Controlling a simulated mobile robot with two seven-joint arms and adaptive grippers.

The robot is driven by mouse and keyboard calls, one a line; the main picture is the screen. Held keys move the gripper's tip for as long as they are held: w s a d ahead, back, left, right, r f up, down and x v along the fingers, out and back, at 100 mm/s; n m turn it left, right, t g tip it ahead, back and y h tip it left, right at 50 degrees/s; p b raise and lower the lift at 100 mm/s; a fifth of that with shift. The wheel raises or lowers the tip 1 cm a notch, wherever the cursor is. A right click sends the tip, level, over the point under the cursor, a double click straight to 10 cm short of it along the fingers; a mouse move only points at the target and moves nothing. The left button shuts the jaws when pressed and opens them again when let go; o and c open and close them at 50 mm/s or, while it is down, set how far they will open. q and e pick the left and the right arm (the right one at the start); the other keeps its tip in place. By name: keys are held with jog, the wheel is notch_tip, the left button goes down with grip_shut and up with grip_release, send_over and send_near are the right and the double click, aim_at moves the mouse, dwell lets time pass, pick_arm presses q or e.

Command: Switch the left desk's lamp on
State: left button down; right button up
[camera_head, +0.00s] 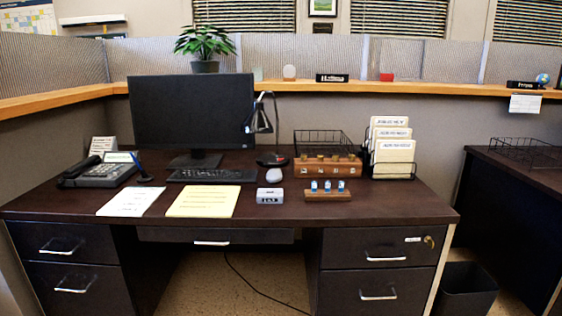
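The left desk (270,212) is a dark wood desk that fills the middle of the view. Its lamp (260,119) is a small dark desk lamp with a bent neck and a metallic shade, standing just right of the monitor. Its dark base (272,160) sits on the desktop and has a small red spot and a small green spot on it. I cannot tell from this view whether the lamp is lit; no clear glow shows. Neither of my grippers is in view.
Around the lamp are a monitor (190,112), a keyboard (211,175), a white mouse (274,176), a wooden box (327,168) and a file rack (393,150). A phone (98,174) stands at left. Papers (203,201) lie in front. A second desk (520,175) is at right.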

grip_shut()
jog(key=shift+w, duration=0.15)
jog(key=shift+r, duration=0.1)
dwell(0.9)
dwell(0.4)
